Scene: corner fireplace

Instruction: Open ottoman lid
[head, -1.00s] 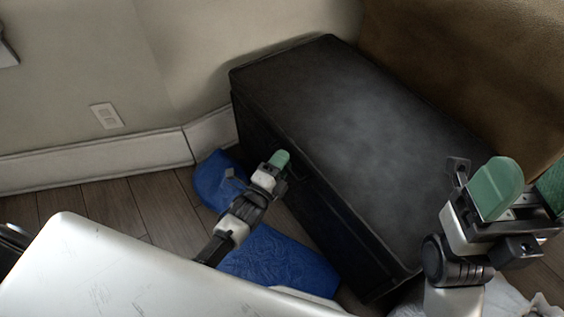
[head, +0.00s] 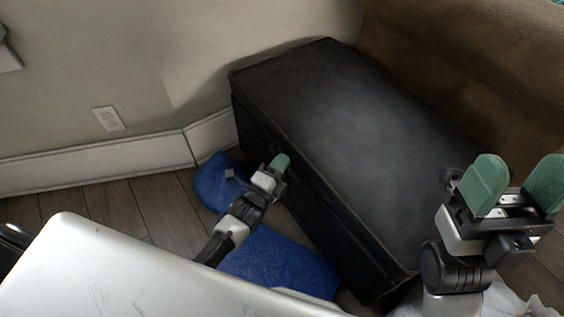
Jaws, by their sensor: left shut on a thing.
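The ottoman (head: 345,235) is a long black box standing against the wall corner. Its dark lid (head: 350,130) lies on top and looks closed. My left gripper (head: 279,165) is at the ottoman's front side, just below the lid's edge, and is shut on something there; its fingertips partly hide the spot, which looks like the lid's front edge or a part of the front. My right gripper (head: 517,185) is at the right, in front of the ottoman's near end, with its two green fingers spread apart and nothing between them.
A blue cloth-like item (head: 275,262) lies on the wooden floor (head: 115,210) before the ottoman. A brown upholstered piece (head: 470,60) stands behind the ottoman. A white crumpled item (head: 505,303) lies at the lower right.

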